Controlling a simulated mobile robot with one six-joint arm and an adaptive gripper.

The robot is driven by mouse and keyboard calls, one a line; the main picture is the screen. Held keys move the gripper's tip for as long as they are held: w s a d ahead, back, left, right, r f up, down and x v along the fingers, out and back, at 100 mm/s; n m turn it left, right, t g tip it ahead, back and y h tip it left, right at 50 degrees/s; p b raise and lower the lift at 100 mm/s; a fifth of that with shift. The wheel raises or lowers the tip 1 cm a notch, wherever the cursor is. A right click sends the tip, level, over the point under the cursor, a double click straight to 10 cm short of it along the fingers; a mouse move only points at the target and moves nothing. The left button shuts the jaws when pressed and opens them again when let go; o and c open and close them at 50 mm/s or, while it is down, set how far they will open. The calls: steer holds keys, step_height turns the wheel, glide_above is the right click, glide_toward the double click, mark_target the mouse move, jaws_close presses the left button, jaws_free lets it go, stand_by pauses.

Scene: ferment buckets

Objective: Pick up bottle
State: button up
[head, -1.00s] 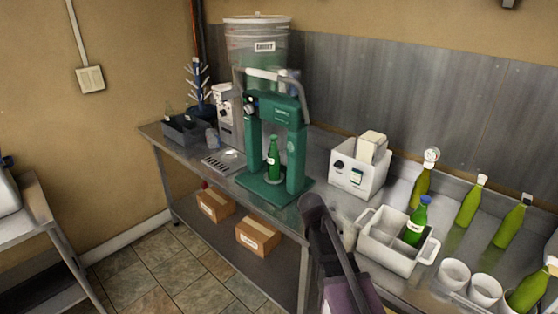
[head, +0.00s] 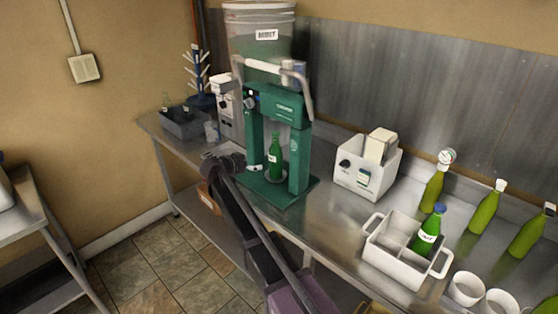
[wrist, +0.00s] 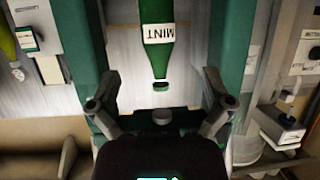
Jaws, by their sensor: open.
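A green bottle (head: 275,160) with a pale label stands upright in the green bench machine (head: 297,150), between its two posts. In the wrist view the same bottle (wrist: 157,45) appears upside down, with "MINT" on its label and its neck toward my gripper. My gripper (wrist: 160,100) is open, its fingers spread to either side below the bottle's mouth in the picture, with nothing between them. In the head view my gripper (head: 222,160) is in front of the machine, left of the bottle. A second green bottle with a blue cap (head: 428,230) stands in a white divided caddy (head: 392,262).
A white box with a dial (head: 365,182) stands right of the machine. Several yellow-green bottles (head: 482,207) and white cups (head: 466,288) are farther right. A grey bin (head: 185,125) is at the left end. The steel counter (head: 325,222) is bare between machine and caddy.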

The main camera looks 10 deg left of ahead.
mark_target(271, 161)
steer(key=shift+w+d, duration=0.1)
steer(key=shift+d, duration=0.05)
steer(key=shift+b+x, duration=1.7)
steer(key=shift+x, duration=2.65)
steer(key=shift+b+x, duration=1.05)
steer(key=shift+x, duration=1.6)
steer(key=shift+f, duration=0.1)
steer(key=c, duration=1.1)
